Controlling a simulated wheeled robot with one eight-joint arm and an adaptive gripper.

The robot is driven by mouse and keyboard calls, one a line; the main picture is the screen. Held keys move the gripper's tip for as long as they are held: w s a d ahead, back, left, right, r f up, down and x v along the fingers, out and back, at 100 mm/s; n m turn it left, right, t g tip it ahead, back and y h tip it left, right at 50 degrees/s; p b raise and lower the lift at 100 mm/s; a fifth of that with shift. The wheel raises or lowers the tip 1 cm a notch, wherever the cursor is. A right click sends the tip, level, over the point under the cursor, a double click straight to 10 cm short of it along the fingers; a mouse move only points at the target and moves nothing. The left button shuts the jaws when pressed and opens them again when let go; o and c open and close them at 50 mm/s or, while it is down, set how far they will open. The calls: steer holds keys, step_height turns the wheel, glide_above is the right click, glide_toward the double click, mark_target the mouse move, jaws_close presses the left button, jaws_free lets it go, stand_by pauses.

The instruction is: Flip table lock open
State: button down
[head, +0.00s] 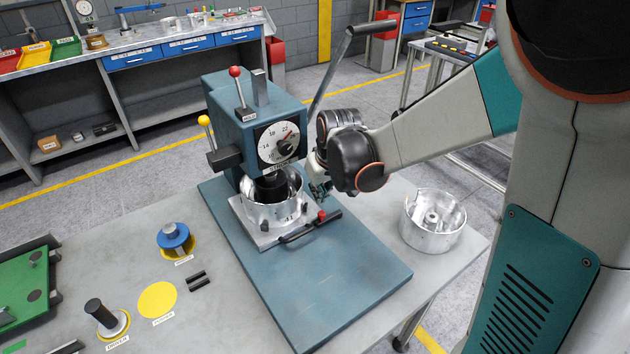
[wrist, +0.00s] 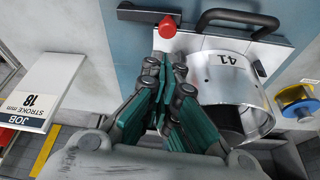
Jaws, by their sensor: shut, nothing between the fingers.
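The table lock is a small lever with a red knob (head: 321,214) at the right front edge of the metal sliding plate (head: 243,226), beside the black bar handle (head: 308,228). In the wrist view the red knob (wrist: 167,26) shows just beyond my fingertips, next to the plate's edge. My gripper (head: 318,188) is shut and empty, right of the silver drum (head: 275,213) and near the knob. In the wrist view its teal fingers (wrist: 165,72) are together and point at the knob, with a small gap seeming to show. Contact with the lever cannot be told.
The blue-grey press (head: 235,130) stands over the drum, with a dial (head: 278,142) and levers with red and yellow knobs. Its long crank (head: 330,75) rises behind my wrist. A second drum (head: 433,220) stands at right. The blue base (head: 330,275) is clear in front.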

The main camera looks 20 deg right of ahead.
mark_target(320, 214)
steer(key=shift+b+x, duration=0.5)
steer(key=shift+x, duration=1.45)
steer(key=shift+s+n+y, duration=0.4)
steer(key=shift+s+n, duration=0.15)
steer(key=shift+n, duration=0.45)
steer(key=shift+s+n, duration=0.5)
steer(key=shift+n, duration=0.3)
steer(key=s+n, duration=0.1)
steer(key=n, duration=0.1)
steer(key=s+n+g+y, duration=0.1)
steer(key=shift+d+n, duration=0.3)
steer(key=shift+n, duration=0.1)
steer(key=n, duration=0.1)
steer(key=s+d+n+g+y, duration=0.1)
steer(key=n, duration=0.2)
steer(key=shift+s+d+g, duration=0.2)
steer(key=shift+s+g, duration=0.1)
steer(key=shift+s, duration=0.05)
steer(key=n, duration=0.2)
steer(key=s+d+n+g, duration=0.1)
steer(key=n, duration=0.1)
steer(key=shift+d+y, duration=0.25)
steer(key=shift+y, duration=0.05)
steer(key=shift+s+d, duration=0.1)
steer(key=shift+d, duration=0.1)
steer(key=shift+s+d, duration=0.15)
steer(key=shift+d, duration=0.3)
steer(key=shift+d, duration=0.15)
